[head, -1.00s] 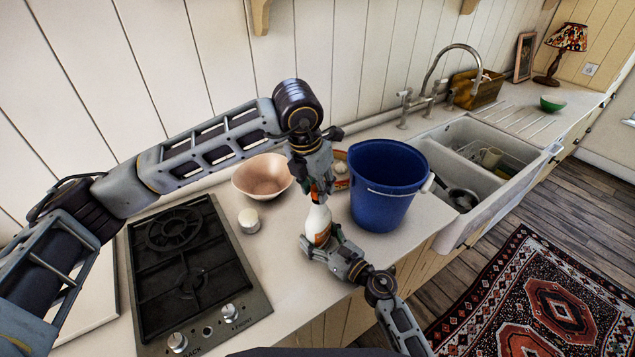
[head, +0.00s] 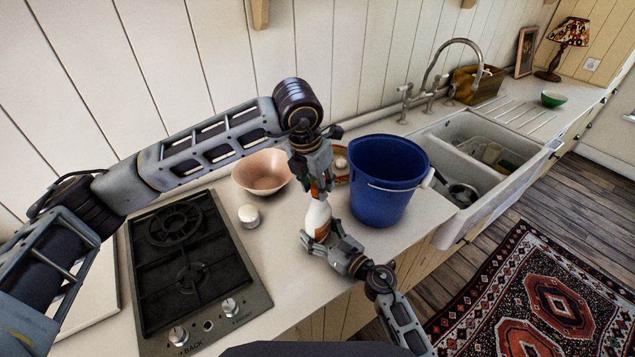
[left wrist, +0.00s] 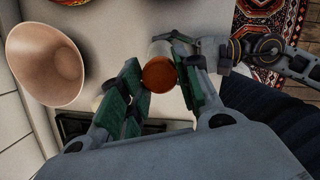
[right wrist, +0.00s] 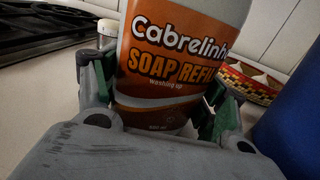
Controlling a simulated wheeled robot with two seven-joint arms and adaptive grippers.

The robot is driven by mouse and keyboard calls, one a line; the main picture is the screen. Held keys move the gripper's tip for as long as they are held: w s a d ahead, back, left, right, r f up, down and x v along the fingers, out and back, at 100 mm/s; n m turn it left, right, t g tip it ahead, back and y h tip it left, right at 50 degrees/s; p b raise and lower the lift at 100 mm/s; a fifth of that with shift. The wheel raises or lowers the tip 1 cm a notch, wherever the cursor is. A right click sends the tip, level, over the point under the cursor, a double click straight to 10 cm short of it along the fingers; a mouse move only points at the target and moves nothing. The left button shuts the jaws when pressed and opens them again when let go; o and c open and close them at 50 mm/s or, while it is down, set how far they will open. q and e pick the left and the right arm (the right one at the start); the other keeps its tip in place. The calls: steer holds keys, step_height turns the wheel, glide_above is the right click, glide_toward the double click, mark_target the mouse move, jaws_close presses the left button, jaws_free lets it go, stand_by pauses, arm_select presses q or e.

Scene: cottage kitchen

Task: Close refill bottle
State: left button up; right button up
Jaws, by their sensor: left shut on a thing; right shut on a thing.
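The white refill bottle (head: 317,217) with an orange label stands upright on the counter. Its "Soap Refill" label (right wrist: 175,65) fills the right wrist view. My right gripper (head: 326,239) is shut around the bottle's lower body. My left gripper (head: 316,188) points down from above and is shut on the orange-brown cap (left wrist: 159,75), at the top of the bottle. In the left wrist view the cap lies between the finger pads, with the white bottle beyond it. The fingers hide the neck, so I cannot tell how tightly the cap sits.
A blue bucket (head: 385,190) stands close right of the bottle. A black hob (head: 190,265) is at left, a sink (head: 500,190) at right. The counter's front edge is near.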

arm_select(q)
steer(key=shift+f, duration=0.5)
stand_by(0.3)
arm_select(e)
steer(key=c, duration=0.5)
arm_select(q)
steer(key=shift+m, duration=0.3)
